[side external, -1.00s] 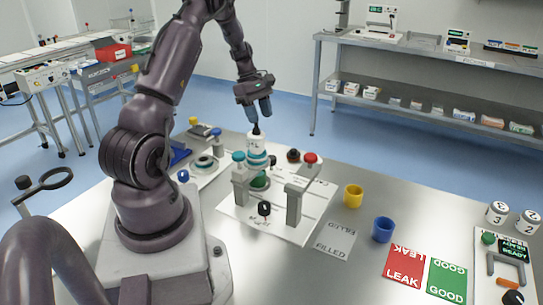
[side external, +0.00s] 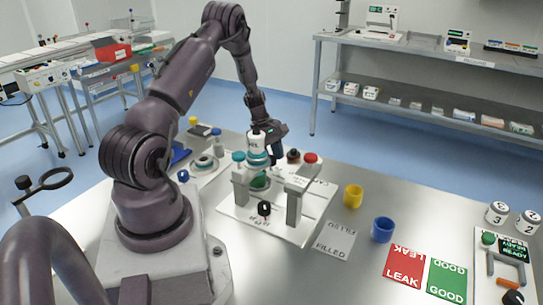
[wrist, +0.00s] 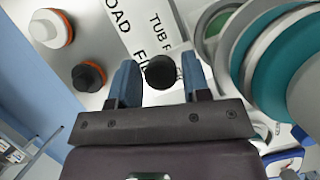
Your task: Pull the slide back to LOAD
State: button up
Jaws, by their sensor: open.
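My gripper (wrist: 160,82) is open in the wrist view, with its two blue fingers on either side of a round black knob (wrist: 160,71), apparently the slide's handle. A gap shows beside the knob, and I cannot tell if either finger touches it. White strips beside it read "LOAD" (wrist: 118,18) and "FILL", partly cut off. In the side view my gripper (side external: 277,156) is low behind the white and teal filling head (side external: 257,147), over the far side of the white station plate (side external: 235,208). The slide's knob is hidden there.
The teal and grey round body (wrist: 285,60) stands close at the gripper's right in the wrist view. Grey posts (side external: 294,205), a yellow cup (side external: 353,196) and a blue cup (side external: 383,229) stand on the table.

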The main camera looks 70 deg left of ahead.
grip_shut()
jog(key=w+d, duration=0.5)
jog(key=shift+w+d, duration=0.2)
grip_release()
jog(key=v, duration=1.3)
jog(key=shift+r, duration=0.1)
